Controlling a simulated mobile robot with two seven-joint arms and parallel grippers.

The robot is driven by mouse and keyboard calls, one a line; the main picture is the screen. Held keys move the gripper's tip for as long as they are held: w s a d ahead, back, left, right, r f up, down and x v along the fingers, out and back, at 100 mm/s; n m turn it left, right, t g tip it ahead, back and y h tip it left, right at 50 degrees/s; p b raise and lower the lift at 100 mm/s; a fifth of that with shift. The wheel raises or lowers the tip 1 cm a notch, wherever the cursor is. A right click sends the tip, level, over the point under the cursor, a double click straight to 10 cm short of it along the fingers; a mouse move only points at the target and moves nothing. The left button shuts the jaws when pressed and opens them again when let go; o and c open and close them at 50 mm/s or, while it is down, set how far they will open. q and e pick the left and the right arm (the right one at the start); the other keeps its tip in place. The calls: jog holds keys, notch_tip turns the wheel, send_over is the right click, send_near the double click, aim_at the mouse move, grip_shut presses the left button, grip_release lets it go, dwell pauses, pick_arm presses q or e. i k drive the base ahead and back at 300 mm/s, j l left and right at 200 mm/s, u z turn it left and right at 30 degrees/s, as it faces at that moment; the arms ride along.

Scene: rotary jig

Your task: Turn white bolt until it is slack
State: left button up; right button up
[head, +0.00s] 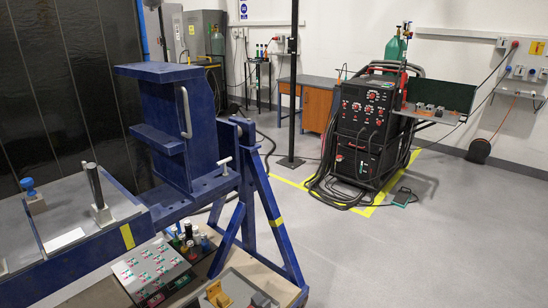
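A pale, whitish T-handled bolt (225,165) stands on the blue jig (158,205), near the jig's right end. Its crossbar points up and to the side, and its lower end meets the blue frame. It is small here, and I cannot tell whether it is tight or slack. Neither of my grippers is in view, and nothing touches the bolt.
A blue upright with a grey handle (186,112) stands just left of the bolt. Blue slanted legs (275,215) support the jig's right end. A black welding machine (362,130) stands beyond open grey floor.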

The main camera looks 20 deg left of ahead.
aim_at(224, 162)
jog(key=i+l+z, duration=0.15)
jog(key=i+z, duration=0.15)
jog(key=i, duration=1)
jog(key=i+l+u, duration=0.1)
jog(key=i+u, duration=0.35)
jog(key=i+l+u, duration=0.2)
jog(key=i+u, duration=0.25)
jog(key=i+l+u, duration=0.2)
jog(key=u, duration=0.25)
jog(key=i+l+u, duration=0.25)
jog(key=l+u, duration=0.2)
jog(key=l, duration=0.1)
